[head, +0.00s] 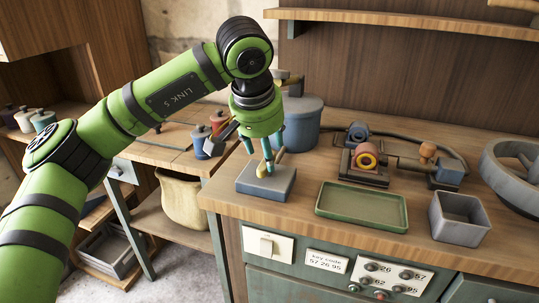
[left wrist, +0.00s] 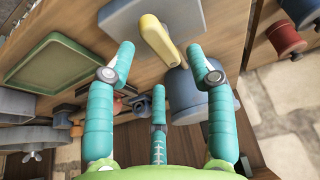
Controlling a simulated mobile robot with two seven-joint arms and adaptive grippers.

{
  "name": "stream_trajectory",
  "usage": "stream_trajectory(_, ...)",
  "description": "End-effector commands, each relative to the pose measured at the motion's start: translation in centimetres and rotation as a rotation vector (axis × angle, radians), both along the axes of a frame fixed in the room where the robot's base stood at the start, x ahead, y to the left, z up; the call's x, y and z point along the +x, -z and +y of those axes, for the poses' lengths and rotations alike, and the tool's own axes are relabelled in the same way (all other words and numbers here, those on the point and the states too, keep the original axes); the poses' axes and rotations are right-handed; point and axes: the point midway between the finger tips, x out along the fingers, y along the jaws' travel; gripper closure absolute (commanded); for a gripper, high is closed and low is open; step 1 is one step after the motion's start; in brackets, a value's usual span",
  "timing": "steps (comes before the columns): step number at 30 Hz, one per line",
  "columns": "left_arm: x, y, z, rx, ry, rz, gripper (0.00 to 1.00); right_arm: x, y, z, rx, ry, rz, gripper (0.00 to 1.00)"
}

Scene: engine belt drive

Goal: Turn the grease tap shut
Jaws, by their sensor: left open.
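The grease tap appears to be the yellow lever (head: 279,157) on a low blue-grey block (head: 266,183) at the bench's left front corner. In the left wrist view the yellow lever (left wrist: 157,37) lies slanted near the top, with the block (left wrist: 118,18) beside it. My left gripper (head: 263,163) points down over the block, at the lever. Its teal fingers are open, and in the left wrist view (left wrist: 160,56) the lever shows between the two outer fingertips. I cannot tell whether a finger touches it. My right gripper is not in view.
A lidded grey-blue pot (head: 301,125) stands just behind the gripper. A green tray (head: 362,206) and a grey square box (head: 459,218) lie to the right. Several small pots (head: 200,135) stand on the left table.

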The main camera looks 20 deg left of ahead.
Motion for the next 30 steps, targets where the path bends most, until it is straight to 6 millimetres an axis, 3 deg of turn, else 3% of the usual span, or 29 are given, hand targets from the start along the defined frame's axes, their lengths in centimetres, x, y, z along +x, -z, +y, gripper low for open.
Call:
stream_trajectory(6, 1.0, 2.5, -0.1, -0.003, 0.0, 0.001, 0.46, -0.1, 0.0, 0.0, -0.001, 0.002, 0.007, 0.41)
stream_trajectory(16, 1.2, 2.9, -0.1, -0.003, 0.0, 0.0, 0.46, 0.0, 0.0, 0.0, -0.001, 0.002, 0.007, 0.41)
stream_trajectory(17, 1.2, 2.9, -0.1, -0.003, 0.0, 0.0, 0.5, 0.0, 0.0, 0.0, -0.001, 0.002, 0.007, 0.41)
stream_trajectory(18, 1.2, 2.9, -0.1, -0.003, 0.0, 0.0, 0.66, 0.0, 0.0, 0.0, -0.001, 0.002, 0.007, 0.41)
stream_trajectory(21, 1.2, 2.9, -0.1, -0.004, 0.001, 0.0, 1.0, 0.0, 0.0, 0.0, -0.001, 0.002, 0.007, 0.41)
stream_trajectory(30, 1.2, 2.9, -0.2, -0.003, -0.01, 0.0, 1.0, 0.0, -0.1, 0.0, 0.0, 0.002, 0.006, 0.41)
